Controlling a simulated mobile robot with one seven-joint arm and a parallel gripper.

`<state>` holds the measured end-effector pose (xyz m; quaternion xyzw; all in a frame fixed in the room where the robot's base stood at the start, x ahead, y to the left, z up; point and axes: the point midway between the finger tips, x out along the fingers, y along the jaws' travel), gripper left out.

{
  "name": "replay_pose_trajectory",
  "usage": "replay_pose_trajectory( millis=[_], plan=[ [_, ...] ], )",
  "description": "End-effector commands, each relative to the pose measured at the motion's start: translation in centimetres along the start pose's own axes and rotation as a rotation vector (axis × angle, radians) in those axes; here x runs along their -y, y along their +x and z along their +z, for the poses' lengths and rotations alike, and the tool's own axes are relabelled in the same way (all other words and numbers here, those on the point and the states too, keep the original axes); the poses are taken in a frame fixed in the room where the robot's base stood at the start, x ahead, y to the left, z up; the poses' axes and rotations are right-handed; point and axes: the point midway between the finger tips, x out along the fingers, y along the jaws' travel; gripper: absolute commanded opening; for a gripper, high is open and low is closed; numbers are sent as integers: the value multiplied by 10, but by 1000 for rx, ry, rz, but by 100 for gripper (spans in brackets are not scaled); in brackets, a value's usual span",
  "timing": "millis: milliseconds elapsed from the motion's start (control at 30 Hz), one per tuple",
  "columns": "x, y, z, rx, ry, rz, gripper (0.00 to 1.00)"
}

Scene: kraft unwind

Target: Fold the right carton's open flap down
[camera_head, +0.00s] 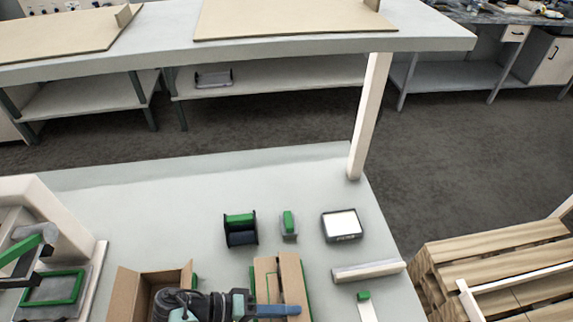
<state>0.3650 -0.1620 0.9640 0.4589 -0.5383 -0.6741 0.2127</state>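The right carton (266,274) is a tan cardboard box near the bottom middle of the head view. A tan panel (291,277) stands along its right side, and it looks like the raised flap. My gripper (292,310) reaches in from the left, low over the near part of the carton, with a blue finger pointing right. I cannot tell whether it touches the panel or whether its fingers are apart. My gripper and the frame's bottom edge hide the carton's near part. The left carton (125,290) is open, and my arm covers part of its inside.
On the table (150,215) behind the cartons stand a dark holder with a green block (240,229), a small green-topped item (288,222) and a white-topped device (342,225). A pale bar (368,271) lies right. A white post (369,115) rises at the far right corner.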

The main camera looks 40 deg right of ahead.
Motion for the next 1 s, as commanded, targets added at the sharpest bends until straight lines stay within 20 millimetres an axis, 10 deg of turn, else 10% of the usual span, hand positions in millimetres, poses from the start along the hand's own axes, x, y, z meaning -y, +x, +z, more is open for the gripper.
replay_pose_trajectory(
  millis=[167,367,1000],
  plan=[
    [0,1,0,2,-1,0,0],
    [0,1,0,2,-1,-1,35],
    [-6,-1,1,2,-3,-60,35]
  ],
)
